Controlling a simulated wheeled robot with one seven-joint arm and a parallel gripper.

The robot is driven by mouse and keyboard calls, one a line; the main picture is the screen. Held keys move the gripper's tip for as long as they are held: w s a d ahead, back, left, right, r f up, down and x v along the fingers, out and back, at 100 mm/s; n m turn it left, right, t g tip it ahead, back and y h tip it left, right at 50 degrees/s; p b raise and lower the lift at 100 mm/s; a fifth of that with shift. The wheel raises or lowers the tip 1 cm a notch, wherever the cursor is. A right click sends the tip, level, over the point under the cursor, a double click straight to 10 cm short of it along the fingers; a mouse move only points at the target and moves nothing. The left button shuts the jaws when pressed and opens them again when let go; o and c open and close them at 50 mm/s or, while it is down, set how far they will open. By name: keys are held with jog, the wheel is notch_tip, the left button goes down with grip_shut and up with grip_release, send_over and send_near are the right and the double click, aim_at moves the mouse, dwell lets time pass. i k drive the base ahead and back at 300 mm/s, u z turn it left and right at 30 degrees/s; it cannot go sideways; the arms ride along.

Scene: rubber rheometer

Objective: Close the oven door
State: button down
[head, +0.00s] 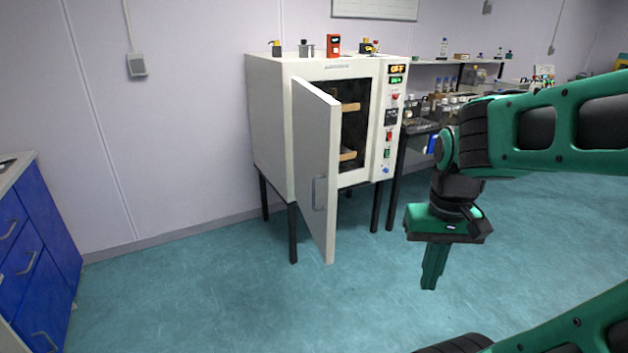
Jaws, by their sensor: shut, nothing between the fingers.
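The oven (272,130) is a white cabinet on dark legs, standing against the wall in the middle of the head view. Its white door (316,150) is hinged on the left and stands wide open, swung out toward me. A grey handle (319,193) is on the door's outer face, low down. Through the opening I see a dark interior with light wooden-coloured pieces (348,155). My gripper (431,287) is green, points down and is shut and empty. In the picture it is right of the door and apart from it.
A control panel (392,118) with displays and buttons is on the oven's right side. Several small items, including a red device (333,45), stand on its top. Blue drawers (36,235) are at the left edge. Shelves with bottles stand behind right. The floor (190,290) in front is clear.

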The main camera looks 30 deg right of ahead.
aim_at(316, 115)
jog(key=u, duration=0.05)
jog(key=i, duration=1)
jog(key=z, duration=0.05)
